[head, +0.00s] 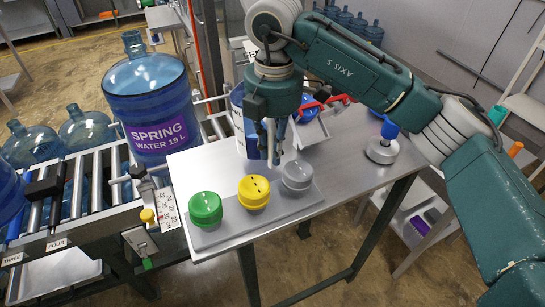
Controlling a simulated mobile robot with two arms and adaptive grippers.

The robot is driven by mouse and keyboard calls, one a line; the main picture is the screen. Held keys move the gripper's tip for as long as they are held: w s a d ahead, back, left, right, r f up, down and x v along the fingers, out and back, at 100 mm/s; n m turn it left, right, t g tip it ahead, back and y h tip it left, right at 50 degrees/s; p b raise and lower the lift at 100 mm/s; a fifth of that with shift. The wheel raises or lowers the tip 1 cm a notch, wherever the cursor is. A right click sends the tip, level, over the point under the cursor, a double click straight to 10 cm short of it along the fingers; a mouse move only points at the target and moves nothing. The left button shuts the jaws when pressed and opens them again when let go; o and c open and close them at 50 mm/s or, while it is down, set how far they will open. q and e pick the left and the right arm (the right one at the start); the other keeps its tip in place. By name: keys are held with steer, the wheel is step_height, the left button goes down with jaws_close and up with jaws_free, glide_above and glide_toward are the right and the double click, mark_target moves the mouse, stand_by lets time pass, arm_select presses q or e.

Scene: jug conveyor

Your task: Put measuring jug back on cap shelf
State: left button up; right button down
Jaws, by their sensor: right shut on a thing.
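My right gripper (272,160) hangs fingers down over the metal table, behind the yellow and grey caps. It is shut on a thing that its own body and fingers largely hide. A bluish, see-through vessel with a pale side (238,112) shows just behind and left of the fingers; it may be the measuring jug, but I cannot tell for sure. The table (225,160) bears a grey cap strip (285,205) with a green cap (205,208), a yellow cap (254,190) and a grey cap (297,175). My left gripper is not in view.
A large blue "SPRING WATER 19 L" jug (150,95) stands upright on the roller conveyor (98,180) at left. A red-handled tool (322,103) and a round metal piece with a blue top (382,148) are on the table. The table's right front is clear.

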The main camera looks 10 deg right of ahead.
mark_target(273, 125)
step_height(273, 125, down, 3)
steer(key=shift+f+p, duration=0.1)
steer(key=shift+p, duration=0.5)
steer(key=shift+f, duration=0.15)
steer(key=c, duration=2)
jaws_free()
steer(key=shift+f, duration=0.1)
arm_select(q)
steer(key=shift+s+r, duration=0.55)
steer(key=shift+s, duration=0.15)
arm_select(e)
step_height(273, 125, up, 11)
steer(key=b, duration=0.3)
steer(key=shift+s, duration=0.15)
steer(key=shift+s+r, duration=0.1)
steer(key=shift+r, duration=0.45)
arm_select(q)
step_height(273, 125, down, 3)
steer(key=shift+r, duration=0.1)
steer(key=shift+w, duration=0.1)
arm_select(e)
steer(key=shift+f, duration=0.1)
